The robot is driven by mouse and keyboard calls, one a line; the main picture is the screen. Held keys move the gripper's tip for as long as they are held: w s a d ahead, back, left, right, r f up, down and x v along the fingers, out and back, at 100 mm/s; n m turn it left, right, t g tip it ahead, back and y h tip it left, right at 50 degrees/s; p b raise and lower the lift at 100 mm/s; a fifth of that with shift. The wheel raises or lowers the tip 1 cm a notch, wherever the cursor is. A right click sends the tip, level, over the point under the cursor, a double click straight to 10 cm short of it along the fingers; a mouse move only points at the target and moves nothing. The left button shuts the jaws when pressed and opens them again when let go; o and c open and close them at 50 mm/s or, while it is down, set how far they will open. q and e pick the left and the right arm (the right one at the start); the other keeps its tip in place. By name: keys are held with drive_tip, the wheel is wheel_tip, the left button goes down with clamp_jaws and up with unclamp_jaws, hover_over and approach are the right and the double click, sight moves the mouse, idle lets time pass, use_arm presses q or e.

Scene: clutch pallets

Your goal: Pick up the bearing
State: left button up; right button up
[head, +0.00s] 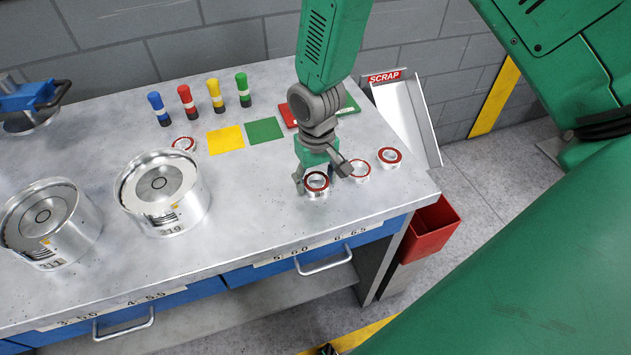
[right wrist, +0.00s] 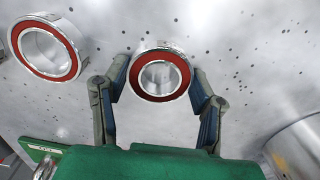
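A bearing (head: 317,189), a silver ring with a red face, lies flat on the grey bench near its front right part. My right gripper (head: 322,178) points down over it with its fingers apart. In the right wrist view the bearing (right wrist: 160,98) sits between the two fingertips, with a small gap visible on each side. Two similar bearings lie to the right, one close by (head: 359,178) and one farther (head: 389,163). Another bearing (head: 184,150) lies at the back left. One neighbouring bearing shows at the upper left of the right wrist view (right wrist: 67,63). My left gripper is out of view.
Two metal clutch drums (head: 162,191) (head: 48,222) stand on the left. Several coloured cylinders (head: 186,103) stand behind yellow (head: 226,140) and green (head: 264,130) squares. A scrap chute (head: 408,115) and red bin (head: 432,232) are at the right. The bench front centre is clear.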

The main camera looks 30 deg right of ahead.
drive_tip(key=shift+c, duration=1.1)
